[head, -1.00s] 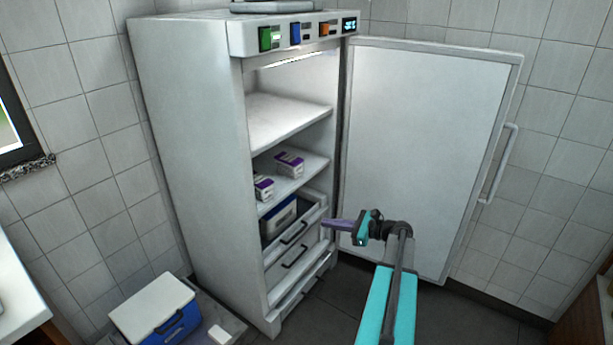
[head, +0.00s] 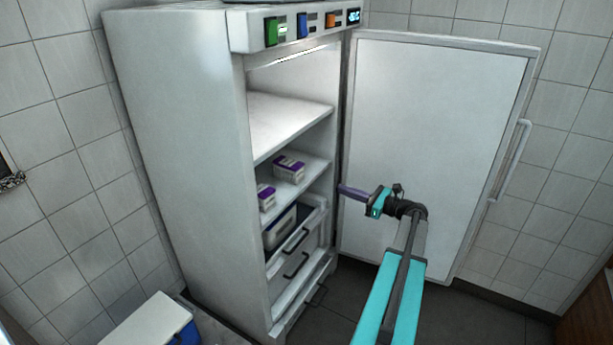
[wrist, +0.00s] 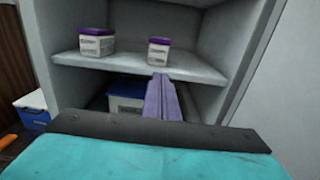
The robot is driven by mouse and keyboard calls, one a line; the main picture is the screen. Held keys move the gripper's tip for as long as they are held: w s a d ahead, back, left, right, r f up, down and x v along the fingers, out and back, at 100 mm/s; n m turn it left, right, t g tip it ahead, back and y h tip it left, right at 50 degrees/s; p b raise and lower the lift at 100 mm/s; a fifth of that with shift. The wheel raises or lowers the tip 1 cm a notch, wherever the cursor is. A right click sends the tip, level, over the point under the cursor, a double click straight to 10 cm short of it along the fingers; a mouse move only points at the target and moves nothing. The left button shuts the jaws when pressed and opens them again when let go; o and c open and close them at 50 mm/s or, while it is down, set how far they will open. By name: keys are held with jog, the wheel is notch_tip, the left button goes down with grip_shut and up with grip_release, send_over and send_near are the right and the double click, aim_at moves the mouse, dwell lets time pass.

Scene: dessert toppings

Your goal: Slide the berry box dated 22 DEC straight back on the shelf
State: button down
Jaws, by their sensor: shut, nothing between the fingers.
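Two white berry boxes with purple lids stand on the fridge's middle shelf (wrist: 120,64). In the wrist view the left box (wrist: 97,42) looks larger; the right box (wrist: 159,53) is smaller. Both labels are too blurred to read a date, so I cannot tell which says 22 DEC. In the head view one box (head: 288,168) is seen whole and the other (head: 266,197) is partly hidden by the fridge's side wall. My gripper (head: 342,188) has purple fingers, shut and empty, outside the fridge opening. In the wrist view its fingertips (wrist: 158,76) appear just below the right box.
The fridge door (head: 430,150) stands wide open behind my arm. Below the shelf are a blue-and-white container (wrist: 126,97) and drawers (head: 297,262). The upper shelf (head: 285,120) is empty. A blue cooler with a white lid (head: 150,325) stands on the floor at left.

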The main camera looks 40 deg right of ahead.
jog(key=shift+w+r, duration=0.1)
jog(key=shift+w, duration=0.2)
jog(key=shift+w, duration=0.15)
send_near(302, 175)
jog(key=b+x, duration=0.1)
jog(key=x, duration=0.5)
jog(key=shift+w+a, duration=0.1)
jog(key=shift+w, duration=0.15)
dwell(0.4)
